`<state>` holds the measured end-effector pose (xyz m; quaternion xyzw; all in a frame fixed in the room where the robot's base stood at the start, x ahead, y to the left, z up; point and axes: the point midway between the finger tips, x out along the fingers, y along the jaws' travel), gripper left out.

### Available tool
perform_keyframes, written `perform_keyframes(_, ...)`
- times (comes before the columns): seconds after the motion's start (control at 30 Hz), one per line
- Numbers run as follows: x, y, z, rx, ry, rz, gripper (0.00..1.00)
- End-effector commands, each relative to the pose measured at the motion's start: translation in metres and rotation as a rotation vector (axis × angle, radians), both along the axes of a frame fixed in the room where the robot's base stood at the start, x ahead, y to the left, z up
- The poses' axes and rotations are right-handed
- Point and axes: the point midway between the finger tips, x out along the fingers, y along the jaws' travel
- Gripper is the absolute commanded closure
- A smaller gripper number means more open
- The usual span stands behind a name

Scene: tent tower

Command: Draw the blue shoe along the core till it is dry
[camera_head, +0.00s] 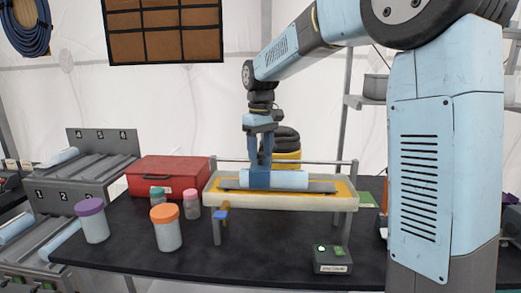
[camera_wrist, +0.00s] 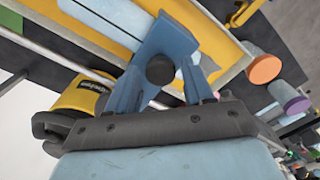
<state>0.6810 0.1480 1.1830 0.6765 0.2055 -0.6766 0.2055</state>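The core (camera_head: 288,179) is a pale blue-white cylinder lying lengthwise on a dark grey support in a cream tray (camera_head: 285,203) with a yellow-orange floor. The blue shoe (camera_head: 259,180) sits around or against the core, left of its middle. My gripper (camera_head: 259,165) reaches down from above with its blue fingers closed on the shoe. In the wrist view the core (camera_wrist: 107,17) passes beneath the shoe, and the fingers (camera_wrist: 160,75) meet the shoe around a dark round part. I cannot tell whether the core's surface is wet; the shoe's underside is hidden.
Purple-lidded (camera_head: 93,221) and orange-lidded (camera_head: 166,228) jars stand left of the tray, near two small bottles. A red case (camera_head: 166,177) is behind them. A grey numbered rack (camera_head: 75,165) stands far left. A small dark box (camera_head: 332,259) sits front right. The front middle table is clear.

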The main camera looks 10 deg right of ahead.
Motion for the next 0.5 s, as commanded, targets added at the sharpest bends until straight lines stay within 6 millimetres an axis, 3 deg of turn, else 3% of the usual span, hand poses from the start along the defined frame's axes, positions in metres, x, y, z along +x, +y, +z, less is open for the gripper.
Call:
perform_keyframes(0.07,0.0000,0.0000,0.0000,0.000,0.000,0.000,0.57)
perform_keyframes(0.5,0.0001,-0.0002,0.0002,0.000,0.000,0.000,0.99)
